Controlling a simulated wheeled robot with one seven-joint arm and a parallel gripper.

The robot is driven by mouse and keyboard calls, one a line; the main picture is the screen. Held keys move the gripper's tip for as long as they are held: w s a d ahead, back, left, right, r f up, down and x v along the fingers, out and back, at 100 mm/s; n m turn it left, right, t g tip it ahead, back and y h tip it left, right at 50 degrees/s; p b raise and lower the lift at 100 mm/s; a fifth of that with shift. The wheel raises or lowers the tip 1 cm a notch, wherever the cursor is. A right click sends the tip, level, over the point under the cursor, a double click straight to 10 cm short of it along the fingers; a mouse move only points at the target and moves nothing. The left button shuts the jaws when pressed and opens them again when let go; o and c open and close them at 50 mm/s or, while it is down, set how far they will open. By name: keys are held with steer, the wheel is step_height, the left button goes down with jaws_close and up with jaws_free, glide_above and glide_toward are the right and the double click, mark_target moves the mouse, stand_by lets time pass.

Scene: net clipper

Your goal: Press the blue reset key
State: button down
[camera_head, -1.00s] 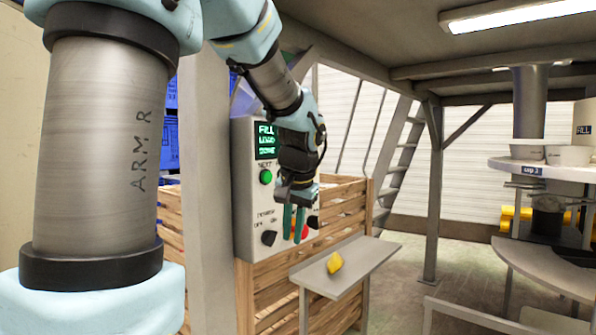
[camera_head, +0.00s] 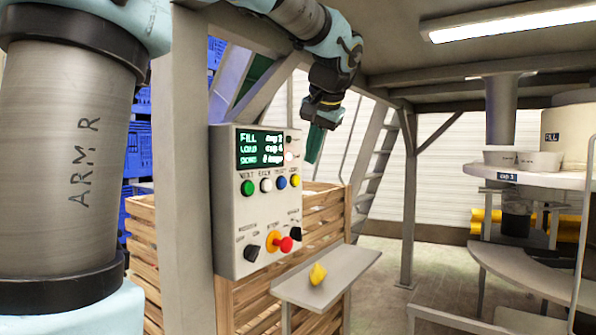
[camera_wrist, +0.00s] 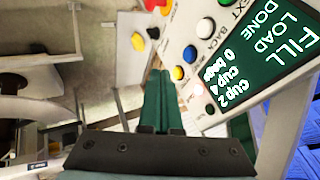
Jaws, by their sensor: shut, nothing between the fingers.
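The blue reset key (camera_head: 281,182) is the third round key in a row on the grey control panel (camera_head: 228,225), between a white key (camera_head: 266,185) and a yellow key (camera_head: 295,180). My gripper (camera_head: 313,158) is shut and empty, with teal fingers pointing down, up and right of the key row in the head view. In the wrist view the shut fingertips (camera_wrist: 160,72) appear beside the yellow key (camera_wrist: 177,72), with the blue key (camera_wrist: 190,54) a little farther up and right. I see no contact with any key.
A green key (camera_head: 247,188) sits left in the row. Below are black knobs (camera_head: 251,253) and a red knob (camera_head: 285,244). A small shelf (camera_head: 345,265) holds a yellow object (camera_head: 317,273). A grey post (camera_head: 184,200) stands left.

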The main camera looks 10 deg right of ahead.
mark_target(290, 182)
steer(key=shift+w+a+f+p, duration=0.6)
steer(key=shift+w+f, duration=0.65)
steer(key=shift+w, duration=0.2)
steer(key=shift+w+a+f+p, duration=0.5)
steer(key=shift+w+f+p, duration=0.15)
steer(key=shift+w+f, duration=0.7)
steer(key=shift+w+a+f+p, duration=0.6)
steer(key=shift+w+f, duration=0.6)
steer(key=shift+w, duration=0.3)
